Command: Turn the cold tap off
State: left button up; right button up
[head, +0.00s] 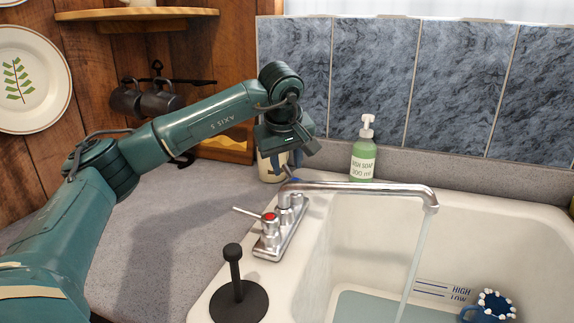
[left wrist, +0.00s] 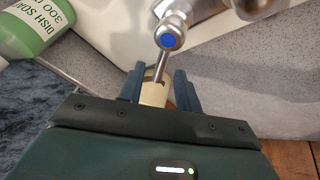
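The cold tap handle is the one with a blue cap (left wrist: 171,41); in the wrist view its metal lever points down toward my left gripper (left wrist: 160,88). The two fingers stand apart, one on each side of the lever's end, with a gap to it; I cannot tell whether either touches. In the head view the gripper (head: 290,163) is behind the faucet (head: 360,187) and mostly hides the cold handle. Water (head: 415,262) runs from the spout into the sink (head: 325,275). The red-capped hot handle (head: 268,217) has its lever pointing left. My right gripper is not in view.
A green dish soap bottle (head: 363,160) stands just right of my left gripper. A cream cup (head: 267,168) stands behind it by the wall. A black plunger-like stand (head: 238,300) is at the sink's left corner. The counter (head: 175,225) at left is clear.

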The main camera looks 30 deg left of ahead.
pick_arm(q)
jog(key=shift+w+a+f, duration=0.1)
jog(key=shift+w+f, duration=0.1)
jog(key=shift+f, duration=0.25)
grip_shut()
dwell(0.4)
